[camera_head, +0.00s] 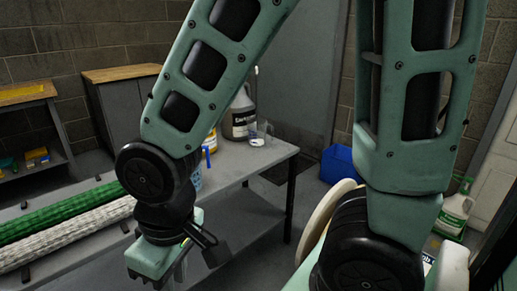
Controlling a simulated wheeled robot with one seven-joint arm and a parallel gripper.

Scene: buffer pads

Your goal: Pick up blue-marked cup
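A small clear cup (257,134) with a bluish-white patch stands near the back right of the grey table (262,158). A light-blue patterned thing (196,179) shows just right of my arm; it is mostly hidden, and I cannot tell whether it is a cup. I cannot tell for certain which one is the blue-marked cup. My gripper (182,263) hangs low at the table's near side, left of and in front of the clear cup and apart from it. Its fingers are partly hidden, so I cannot tell whether they are open.
A white jug with a dark label (239,117) stands behind the clear cup. A yellow-and-white container with a blue part (209,145) is beside my arm. Green (62,213) and white (70,235) rolls lie at left. A blue bin (341,164) stands on the floor at right.

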